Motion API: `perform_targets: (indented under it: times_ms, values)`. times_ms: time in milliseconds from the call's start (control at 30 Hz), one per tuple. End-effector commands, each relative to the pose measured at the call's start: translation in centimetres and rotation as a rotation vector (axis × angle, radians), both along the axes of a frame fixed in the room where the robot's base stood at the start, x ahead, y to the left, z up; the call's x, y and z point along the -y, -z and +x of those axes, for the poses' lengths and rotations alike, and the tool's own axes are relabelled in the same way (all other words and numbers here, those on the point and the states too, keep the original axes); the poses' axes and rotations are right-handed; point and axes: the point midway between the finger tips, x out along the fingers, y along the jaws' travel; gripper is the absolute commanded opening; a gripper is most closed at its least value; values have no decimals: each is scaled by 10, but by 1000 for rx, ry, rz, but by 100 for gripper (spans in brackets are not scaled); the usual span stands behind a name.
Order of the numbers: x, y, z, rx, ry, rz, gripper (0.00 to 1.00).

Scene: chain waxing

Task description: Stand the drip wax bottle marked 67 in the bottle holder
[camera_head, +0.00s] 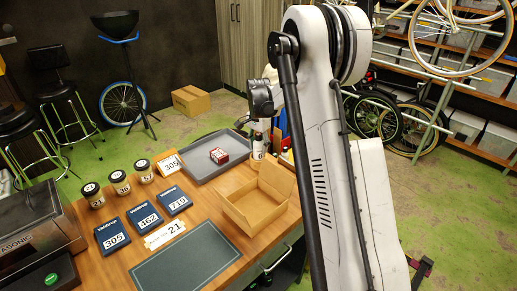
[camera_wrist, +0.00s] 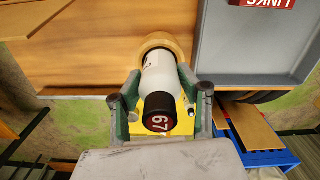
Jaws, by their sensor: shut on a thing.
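The drip wax bottle marked 67 (camera_wrist: 160,76) is white with a dark cap whose number faces the wrist camera. My gripper (camera_wrist: 161,94) is shut on it, with green-grey fingers at either side near the cap. The bottle's far end lies at a round, light wooden piece (camera_wrist: 148,43), which looks like the bottle holder, at the table edge. I cannot tell whether the bottle is inside it or just above it. In the head view, a white bottle (camera_head: 258,147) shows near the table's far right corner, its marking unreadable; my arm hides much of that area.
A grey tray (camera_head: 232,167) holds a red box (camera_head: 219,155). An open cardboard box (camera_head: 246,222), small jars (camera_head: 119,181), blue numbered boxes (camera_head: 146,217) and a dark mat (camera_head: 185,263) cover much of the wooden table. A blue crate (camera_wrist: 262,157) stands below the table edge.

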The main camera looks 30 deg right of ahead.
Motion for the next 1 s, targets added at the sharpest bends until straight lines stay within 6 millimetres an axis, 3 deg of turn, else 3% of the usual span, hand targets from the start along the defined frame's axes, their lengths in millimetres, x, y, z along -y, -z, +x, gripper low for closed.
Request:
perform_targets:
  times_ms: [100, 633, 667, 700, 800, 1000]
  values:
    - [0, 11, 0, 0, 0, 0, 6]
    - [0, 20, 0, 0, 0, 0, 6]
    - [0, 19, 0, 0, 0, 0, 40]
    - [0, 18, 0, 0, 0, 0, 45]
    - [0, 18, 0, 0, 0, 0, 55]
    - [0, 18, 0, 0, 0, 0, 55]
